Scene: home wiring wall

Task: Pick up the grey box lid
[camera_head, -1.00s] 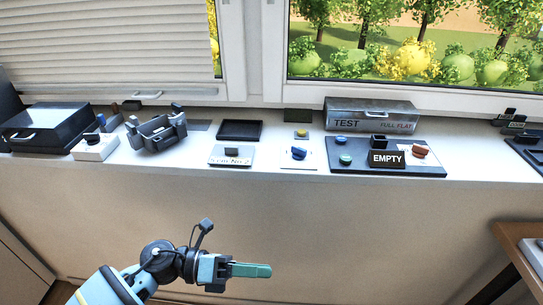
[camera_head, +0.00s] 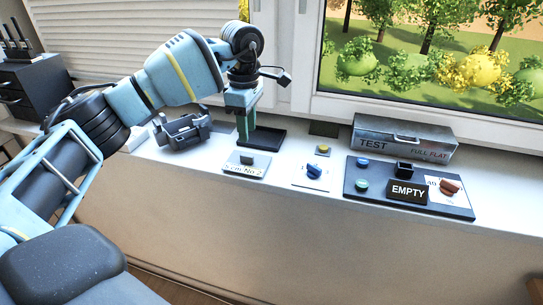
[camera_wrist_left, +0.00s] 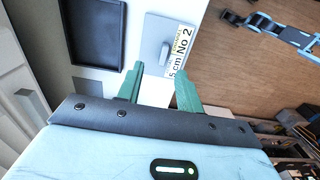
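A light grey plate with a dark grey handle and a label reading "5 cm No 2" (camera_head: 256,169) lies on the sill; I take it for the grey box lid. In the left wrist view the plate (camera_wrist_left: 152,32) lies beyond my fingertips, its raised grey handle (camera_wrist_left: 164,54) upright in the picture. My left gripper (camera_head: 246,138) points down with green fingers above the sill, just behind and left of the plate, by the black tray. In the left wrist view its fingers (camera_wrist_left: 151,70) are apart with nothing between them. My right gripper (camera_wrist_left: 234,18) seems to show small at the top right.
A black tray (camera_head: 262,144) lies behind the plate. A dark grey holder (camera_head: 183,131) stands to the left. To the right are a blue-knob plate (camera_head: 312,184), a dark board with an EMPTY sign (camera_head: 407,192) and a grey TEST box (camera_head: 404,138). The window is behind.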

